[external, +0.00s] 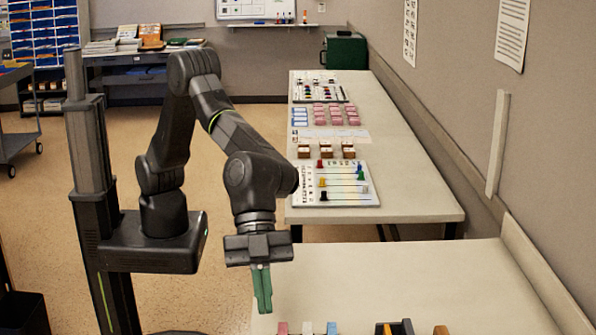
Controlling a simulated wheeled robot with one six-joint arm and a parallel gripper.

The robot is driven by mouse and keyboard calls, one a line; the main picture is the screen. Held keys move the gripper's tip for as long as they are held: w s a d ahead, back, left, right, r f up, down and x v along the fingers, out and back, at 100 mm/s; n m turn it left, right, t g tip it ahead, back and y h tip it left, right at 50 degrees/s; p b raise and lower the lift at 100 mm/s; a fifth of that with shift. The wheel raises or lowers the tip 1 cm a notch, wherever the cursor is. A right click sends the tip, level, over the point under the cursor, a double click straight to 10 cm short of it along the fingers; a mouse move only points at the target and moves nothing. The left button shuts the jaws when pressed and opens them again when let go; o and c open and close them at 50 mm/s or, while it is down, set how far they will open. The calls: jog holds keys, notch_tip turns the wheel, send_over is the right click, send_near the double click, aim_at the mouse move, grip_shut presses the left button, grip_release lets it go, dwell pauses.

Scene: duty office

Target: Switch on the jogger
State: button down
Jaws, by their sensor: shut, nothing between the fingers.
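My gripper (264,308) points down at the left edge of the near table, its green fingers together with nothing seen between them. I cannot make out which thing is the jogger, and no switch can be told apart in this view. Several small things are cut off by the bottom edge of the picture, to the right of my gripper: a pink piece (283,328), a blue piece (331,328), a dark grey piece (401,327) and an orange piece (440,330).
The near table (420,275) is bare across its middle. A wall runs along the right; a cart (18,140) stands far left.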

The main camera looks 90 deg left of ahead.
jog(key=shift+w+a+f+m+h+b, duration=0.1)
jog(key=shift+w+a+m+h+b, duration=0.35)
jog(key=shift+w, duration=0.3)
jog(key=shift+w+a+f+m+h+b, duration=0.15)
jog(key=shift+w+m+h+b, duration=0.1)
jog(key=shift+w+m, duration=0.4)
jog(key=p+x, duration=0.4)
jog(key=x, duration=0.6)
jog(key=shift+w+d, duration=0.1)
jog(key=f, duration=0.2)
jog(key=shift+w+f, duration=0.25)
jog(key=shift+f, duration=0.05)
jog(key=shift+w+f, duration=0.1)
jog(key=shift+f, duration=0.55)
